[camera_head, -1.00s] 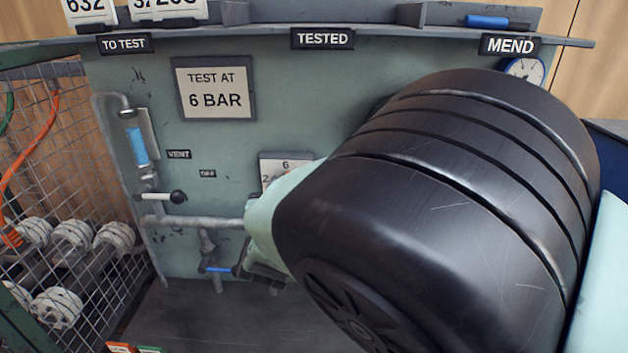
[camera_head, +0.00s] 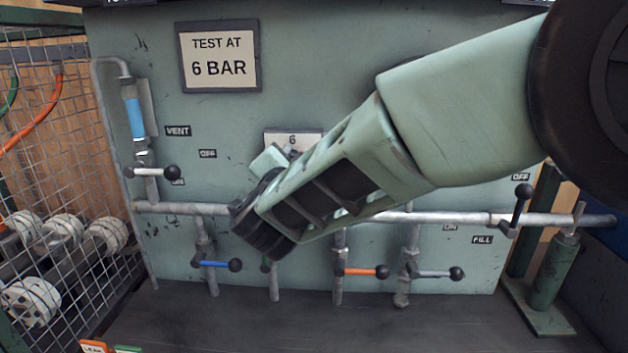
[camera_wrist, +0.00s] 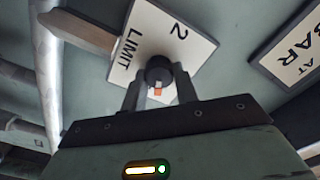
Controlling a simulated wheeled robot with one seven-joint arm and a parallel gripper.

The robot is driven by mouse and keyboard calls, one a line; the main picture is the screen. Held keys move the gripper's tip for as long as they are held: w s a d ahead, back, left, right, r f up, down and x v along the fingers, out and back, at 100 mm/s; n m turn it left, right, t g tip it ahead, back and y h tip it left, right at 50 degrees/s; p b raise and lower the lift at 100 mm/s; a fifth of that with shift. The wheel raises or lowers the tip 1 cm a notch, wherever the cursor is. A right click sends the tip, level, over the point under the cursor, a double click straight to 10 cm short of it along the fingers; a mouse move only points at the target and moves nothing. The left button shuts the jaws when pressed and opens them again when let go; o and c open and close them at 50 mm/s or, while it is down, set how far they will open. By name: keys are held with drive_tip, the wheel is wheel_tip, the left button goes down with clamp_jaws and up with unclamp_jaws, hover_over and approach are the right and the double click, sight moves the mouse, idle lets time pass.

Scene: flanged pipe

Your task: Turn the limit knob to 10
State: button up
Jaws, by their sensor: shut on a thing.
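The limit knob (camera_wrist: 159,68) is a small dark round knob with an orange mark, on a white dial plate (camera_wrist: 187,48) in the wrist view. The plate reads LIMIT and 2; other numbers are hidden. My gripper (camera_wrist: 159,88) is shut on the knob, with one finger on each side. In the head view, the top of the dial plate (camera_head: 293,137) shows a 6 above my wrist. My arm hides the knob and most of the dial there. I cannot tell which number the knob points to.
A sign (camera_head: 218,56) reads TEST AT 6 BAR. A horizontal pipe (camera_head: 180,208) runs below the dial, with blue (camera_head: 217,264) and orange (camera_head: 362,271) valve levers under it. A vent lever (camera_head: 153,172) stands left. A wire cage (camera_head: 50,130) borders the left side.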

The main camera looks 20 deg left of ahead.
drive_tip(key=shift+f+m+b, duration=0.2)
drive_tip(key=shift+m+b, duration=2.1)
drive_tip(key=shift+b, duration=0.25)
drive_tip(key=o, duration=1)
drive_tip(key=shift+r, duration=0.1)
drive_tip(key=shift+c, duration=0.2)
drive_tip(key=v, duration=1.7)
drive_tip(key=shift+s, duration=0.25)
